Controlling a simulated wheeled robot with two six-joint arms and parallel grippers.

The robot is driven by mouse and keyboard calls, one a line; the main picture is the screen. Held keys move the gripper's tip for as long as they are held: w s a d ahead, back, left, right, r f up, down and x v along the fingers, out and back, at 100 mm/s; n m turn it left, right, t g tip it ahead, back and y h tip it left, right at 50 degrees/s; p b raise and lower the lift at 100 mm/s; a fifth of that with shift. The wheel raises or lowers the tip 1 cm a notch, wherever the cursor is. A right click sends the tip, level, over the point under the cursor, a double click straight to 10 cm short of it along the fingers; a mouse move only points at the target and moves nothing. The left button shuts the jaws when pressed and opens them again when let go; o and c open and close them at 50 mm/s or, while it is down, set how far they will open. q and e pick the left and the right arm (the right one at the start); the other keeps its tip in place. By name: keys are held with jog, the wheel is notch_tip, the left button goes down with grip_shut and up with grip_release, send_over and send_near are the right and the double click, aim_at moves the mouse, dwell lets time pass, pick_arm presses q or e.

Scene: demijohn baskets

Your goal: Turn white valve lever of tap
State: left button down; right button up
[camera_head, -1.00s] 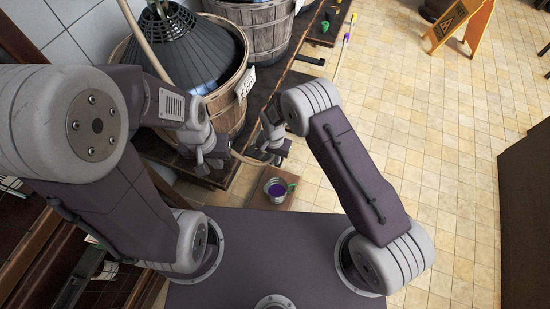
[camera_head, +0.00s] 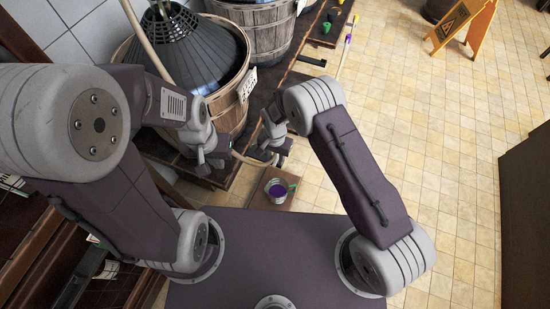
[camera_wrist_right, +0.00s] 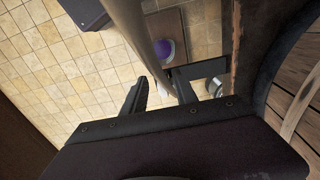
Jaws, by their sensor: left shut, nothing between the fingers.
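The tap itself is hard to make out in the head view, hidden around my right gripper (camera_head: 272,147) beside the large basket. In the right wrist view, my right gripper (camera_wrist_right: 160,92) has its two dark fingers apart. A small white piece (camera_wrist_right: 163,88), possibly the valve lever, shows in the gap between them; I cannot tell whether they touch it. My left gripper (camera_head: 215,157) is shut and empty, in front of the basket, to the left of the right gripper.
A metal pail (camera_head: 277,190) with purple liquid sits on a low board. A yellow floor sign (camera_head: 461,23) stands far right.

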aim_at(275, 162)
notch_tip(275, 162, up, 8)
jog(key=p, duration=0.1)
jog(key=shift+f, duration=0.2)
